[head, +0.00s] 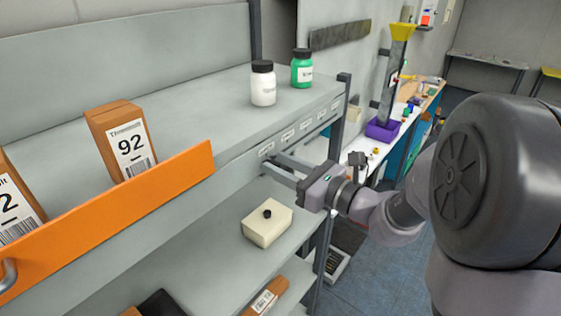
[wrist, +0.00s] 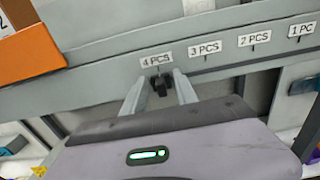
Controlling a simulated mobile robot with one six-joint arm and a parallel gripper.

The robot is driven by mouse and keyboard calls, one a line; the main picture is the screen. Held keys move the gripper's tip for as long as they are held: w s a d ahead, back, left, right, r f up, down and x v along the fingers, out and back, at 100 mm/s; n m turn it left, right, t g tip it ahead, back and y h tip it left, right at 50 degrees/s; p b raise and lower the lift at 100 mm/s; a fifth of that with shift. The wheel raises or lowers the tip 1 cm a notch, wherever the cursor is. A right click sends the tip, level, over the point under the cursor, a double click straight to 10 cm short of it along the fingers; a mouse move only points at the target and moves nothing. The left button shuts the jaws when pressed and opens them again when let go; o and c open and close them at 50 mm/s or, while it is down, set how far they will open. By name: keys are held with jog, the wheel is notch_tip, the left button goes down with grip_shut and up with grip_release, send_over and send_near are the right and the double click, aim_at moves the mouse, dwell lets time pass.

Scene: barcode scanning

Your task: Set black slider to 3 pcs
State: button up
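The black slider (wrist: 160,86) sits under the "4 PCS" label (wrist: 156,60) on the grey shelf edge in the wrist view. The "3 PCS" label (wrist: 205,48) is just to its right. My gripper (wrist: 160,84) is open, with one finger on each side of the slider and narrow gaps seeming to show between. In the head view my gripper (head: 272,170) reaches to the shelf edge by the leftmost label (head: 266,149). The slider cannot be made out there.
The "2 PCS" (wrist: 254,39) and "1 PC" (wrist: 301,30) labels follow to the right. White (head: 263,88) and green (head: 302,72) bottles stand above. A cream block (head: 267,222) lies on the shelf below.

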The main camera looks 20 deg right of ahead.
grip_shut()
dwell(1.4)
